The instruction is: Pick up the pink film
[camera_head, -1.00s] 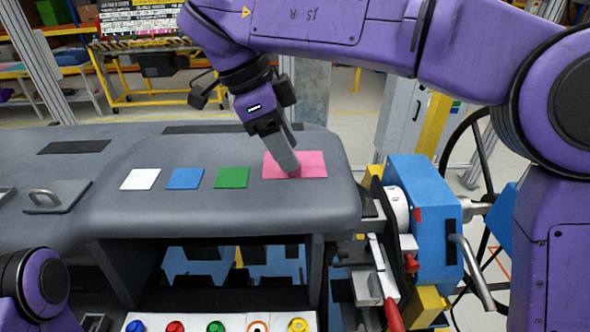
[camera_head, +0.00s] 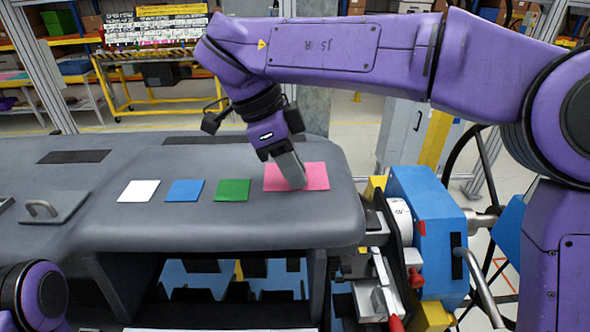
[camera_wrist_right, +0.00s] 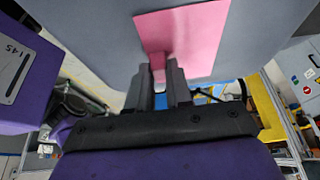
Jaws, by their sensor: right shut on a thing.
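The pink film (camera_head: 316,176) is a flat pink rectangle at the right end of the grey dashboard top (camera_head: 110,225). My right gripper (camera_head: 296,184) reaches down onto it from above and hides part of it. In the right wrist view the pink film (camera_wrist_right: 200,30) fills the upper middle, and a small pink part shows between the fingertips of my right gripper (camera_wrist_right: 160,68). The fingers are shut on the film. The film still appears to lie on the dashboard. My left gripper is out of view; only part of my left arm shows at the lower left.
A white square (camera_head: 138,191), a blue square (camera_head: 185,190) and a green square (camera_head: 233,190) lie in a row left of the film. A metal handle plate (camera_head: 52,207) is further left. Blue machinery (camera_head: 425,225) stands right of the dashboard.

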